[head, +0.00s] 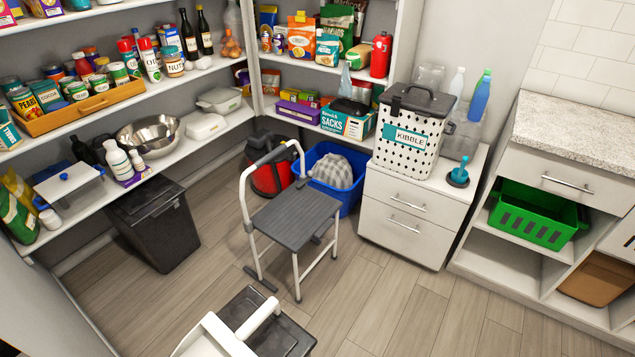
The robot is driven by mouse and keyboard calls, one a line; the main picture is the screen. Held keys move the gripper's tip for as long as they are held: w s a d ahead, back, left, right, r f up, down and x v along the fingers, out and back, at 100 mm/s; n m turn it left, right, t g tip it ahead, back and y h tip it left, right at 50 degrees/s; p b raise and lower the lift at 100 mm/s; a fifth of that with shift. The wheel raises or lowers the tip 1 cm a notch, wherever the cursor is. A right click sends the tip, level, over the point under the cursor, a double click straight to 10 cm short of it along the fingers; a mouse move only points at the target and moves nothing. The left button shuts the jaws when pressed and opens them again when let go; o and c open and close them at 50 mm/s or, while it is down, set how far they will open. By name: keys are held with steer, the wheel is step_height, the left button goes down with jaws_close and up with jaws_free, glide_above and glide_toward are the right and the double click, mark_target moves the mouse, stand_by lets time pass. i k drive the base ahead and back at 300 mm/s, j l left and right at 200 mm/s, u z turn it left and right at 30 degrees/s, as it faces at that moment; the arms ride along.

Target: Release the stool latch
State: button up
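A folding step stool with a dark grey ribbed top step (290,219) and white tube legs stands upright on the floor near the middle of the head view. A white tube hoop with a dark grip (269,156) rises behind the step. A small dark part (323,230) shows at the step's right side; I cannot tell whether it is the latch. Another dark part (261,278) is low by the left front leg. My gripper is not in view; only white and dark parts of my own body show at the bottom edge, in front of the stool.
A black lidded bin (153,226) stands left of the stool. A blue tub (325,201) with a grey checked bundle and a red-black object (267,170) are close behind it. A white drawer cabinet (412,221) stands to the right. The wooden floor at front right is clear.

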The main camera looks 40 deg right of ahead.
mark_target(311, 173)
steer(key=i+l, duration=0.2)
steer(key=l, duration=0.2)
steer(key=i+l, duration=0.15)
steer(key=l, duration=0.2)
steer(key=i+l, duration=0.2)
steer(key=l, duration=0.2)
steer(key=i+l+u, duration=0.1)
steer(key=l, duration=0.25)
steer(key=i+l, duration=0.45)
steer(key=i, duration=0.25)
steer(key=i+l, duration=0.5)
steer(key=i, duration=0.15)
steer(key=j+u, duration=0.05)
